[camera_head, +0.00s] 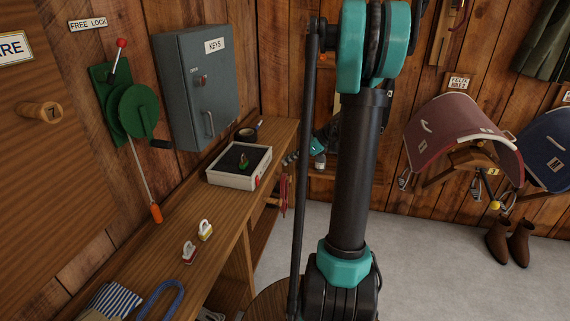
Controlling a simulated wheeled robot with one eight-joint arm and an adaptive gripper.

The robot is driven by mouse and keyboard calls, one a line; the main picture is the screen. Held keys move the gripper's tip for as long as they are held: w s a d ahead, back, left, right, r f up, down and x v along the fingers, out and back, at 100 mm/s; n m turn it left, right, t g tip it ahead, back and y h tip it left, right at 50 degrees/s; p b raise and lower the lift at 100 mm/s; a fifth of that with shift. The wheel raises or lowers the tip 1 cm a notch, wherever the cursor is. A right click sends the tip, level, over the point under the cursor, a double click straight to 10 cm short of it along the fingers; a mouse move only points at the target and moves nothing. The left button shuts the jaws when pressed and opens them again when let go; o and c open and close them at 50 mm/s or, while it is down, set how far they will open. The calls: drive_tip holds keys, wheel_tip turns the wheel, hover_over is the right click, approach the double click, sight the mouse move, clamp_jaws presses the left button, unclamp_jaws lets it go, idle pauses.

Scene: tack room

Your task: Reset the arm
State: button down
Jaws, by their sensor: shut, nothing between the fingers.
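My arm (358,180) stands upright in the middle of the view, black with teal joints. My gripper (289,159) shows small behind and left of the arm link, beyond the bench's edge. Its dark fingers point left and look shut, with nothing seen in them. The arm link hides part of the wrist.
A wooden bench (212,232) runs along the left wall. A grey key cabinet (195,95) hangs above. Saddle racks and boots (519,242) are right; grey floor is clear between.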

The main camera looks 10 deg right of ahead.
drive_tip(key=s+a+f+n+h, duration=0.1)
drive_tip(key=s+f+n+h, duration=0.1)
drive_tip(key=s+n, duration=0.6)
drive_tip(key=s+a+f+n+h, duration=0.2)
drive_tip(key=s+n+h, duration=0.1)
drive_tip(key=s+n, duration=0.5)
drive_tip(key=s+a+f+n+h, duration=0.1)
drive_tip(key=s+f+n+h, duration=0.1)
drive_tip(key=s+n, duration=0.6)
drive_tip(key=shift+s+a+f+g+h, duration=0.4)
drive_tip(key=shift+s+h, duration=0.3)
drive_tip(key=shift+s, duration=0.5)
